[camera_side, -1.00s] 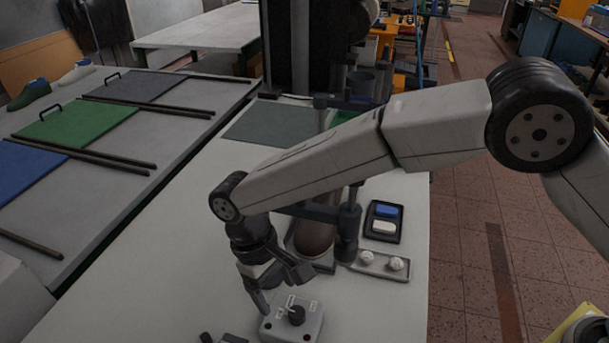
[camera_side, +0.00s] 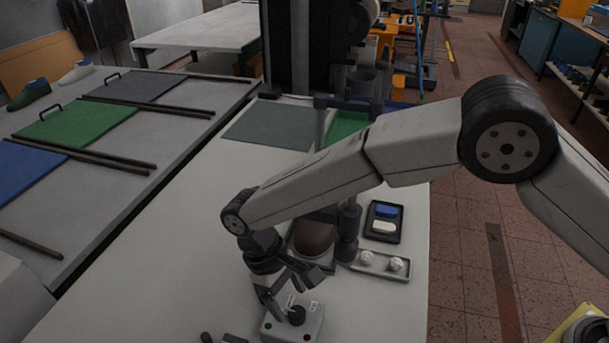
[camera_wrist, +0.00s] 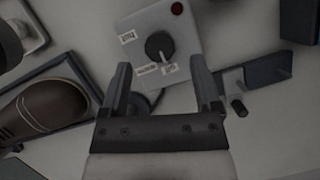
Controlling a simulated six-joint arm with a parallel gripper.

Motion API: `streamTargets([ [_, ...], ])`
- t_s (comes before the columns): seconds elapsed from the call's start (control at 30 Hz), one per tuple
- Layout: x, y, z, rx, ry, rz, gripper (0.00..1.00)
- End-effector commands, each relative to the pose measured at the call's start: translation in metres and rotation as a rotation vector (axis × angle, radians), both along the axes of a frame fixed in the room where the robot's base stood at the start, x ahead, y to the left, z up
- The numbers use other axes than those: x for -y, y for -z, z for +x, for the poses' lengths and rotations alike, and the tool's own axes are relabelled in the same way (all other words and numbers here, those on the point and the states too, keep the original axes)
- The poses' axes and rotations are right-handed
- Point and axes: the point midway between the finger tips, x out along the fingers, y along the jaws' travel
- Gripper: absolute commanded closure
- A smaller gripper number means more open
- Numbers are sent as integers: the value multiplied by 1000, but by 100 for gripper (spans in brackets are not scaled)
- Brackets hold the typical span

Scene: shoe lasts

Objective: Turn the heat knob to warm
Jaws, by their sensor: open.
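The heat knob (camera_side: 297,315) is a dark round knob on a light grey control box (camera_side: 277,332) near the front of the white table. The box has small labels around the knob, too small to read surely, and a red and a green spot. In the wrist view the knob (camera_wrist: 160,46) lies ahead of the fingertips, and a red button (camera_wrist: 177,8) sits at the box's corner. My gripper (camera_side: 285,291) is just above and behind the box in the side view. In the wrist view my gripper (camera_wrist: 160,72) is open, its fingers apart and empty, not touching the knob.
A brown shoe last (camera_side: 314,240) stands behind my gripper; it also shows in the wrist view (camera_wrist: 52,106). A tray with two white round pieces (camera_side: 380,263) and a dark tray with blue and white blocks (camera_side: 384,221) lie right.

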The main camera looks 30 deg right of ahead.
Motion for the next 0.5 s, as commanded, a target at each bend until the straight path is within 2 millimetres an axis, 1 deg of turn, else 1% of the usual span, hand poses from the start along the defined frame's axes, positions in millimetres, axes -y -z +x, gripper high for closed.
streamTargets([
  [0.1, 3, 13, -5, -1, 0, -1, 19],
  [0.23, 5, 23, -9, 0, 0, 0, 19],
  [0.5, 6, 29, -11, 1, 0, 1, 19],
])
